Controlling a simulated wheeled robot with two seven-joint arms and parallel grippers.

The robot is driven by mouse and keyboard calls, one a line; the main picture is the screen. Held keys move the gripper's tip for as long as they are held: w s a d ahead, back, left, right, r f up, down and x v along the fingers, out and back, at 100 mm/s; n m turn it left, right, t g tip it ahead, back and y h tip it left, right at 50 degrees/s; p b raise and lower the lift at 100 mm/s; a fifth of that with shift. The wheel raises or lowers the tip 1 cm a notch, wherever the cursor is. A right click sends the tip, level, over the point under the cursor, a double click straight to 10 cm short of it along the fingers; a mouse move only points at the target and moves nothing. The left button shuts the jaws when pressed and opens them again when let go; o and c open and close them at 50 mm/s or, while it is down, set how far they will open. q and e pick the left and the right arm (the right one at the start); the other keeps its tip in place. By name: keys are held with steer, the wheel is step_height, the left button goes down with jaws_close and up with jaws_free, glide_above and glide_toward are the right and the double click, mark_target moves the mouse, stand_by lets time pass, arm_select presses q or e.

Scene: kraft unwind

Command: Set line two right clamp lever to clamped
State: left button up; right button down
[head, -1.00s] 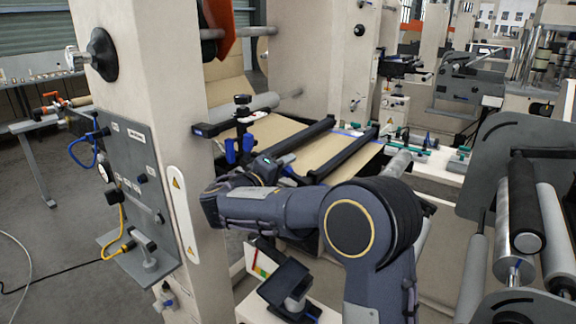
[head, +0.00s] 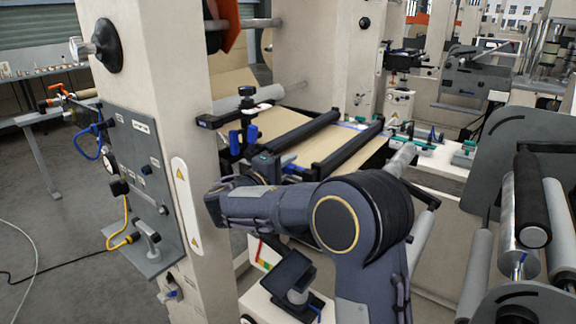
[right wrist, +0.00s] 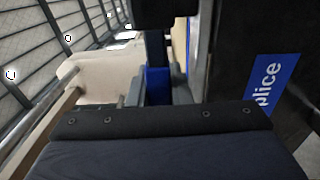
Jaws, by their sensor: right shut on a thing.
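My right gripper (head: 264,166) is at the near side of the splice table in the head view, its tips partly hidden by my own wrist. In the right wrist view the gripper (right wrist: 158,88) is shut on a blue upright lever (right wrist: 157,82), grey fingers on both sides of it. The lever's top runs into a dark part above. In the head view a black clamp unit (head: 247,103) with blue handles (head: 235,143) stands just left of the gripper. The held lever is not clearly visible there, and I cannot tell its exact angle. My left gripper is out of view.
A brown web (head: 265,125) runs under two black bars (head: 345,148). A beige column (head: 160,90) with a grey panel stands left. A dark tablet-like screen (head: 289,271) sits below my right arm. Rollers (head: 527,200) stand right. A blue label (right wrist: 268,86) shows in the wrist view.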

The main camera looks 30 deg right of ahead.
steer(key=shift+f, duration=0.2)
steer(key=c, duration=1.3)
jaws_free()
steer(key=shift+r, duration=0.1)
steer(key=shift+a, duration=0.15)
steer(key=b+v, duration=0.1)
steer(key=v, duration=0.6)
steer(key=shift+s+a, duration=0.15)
steer(key=shift+a, duration=0.1)
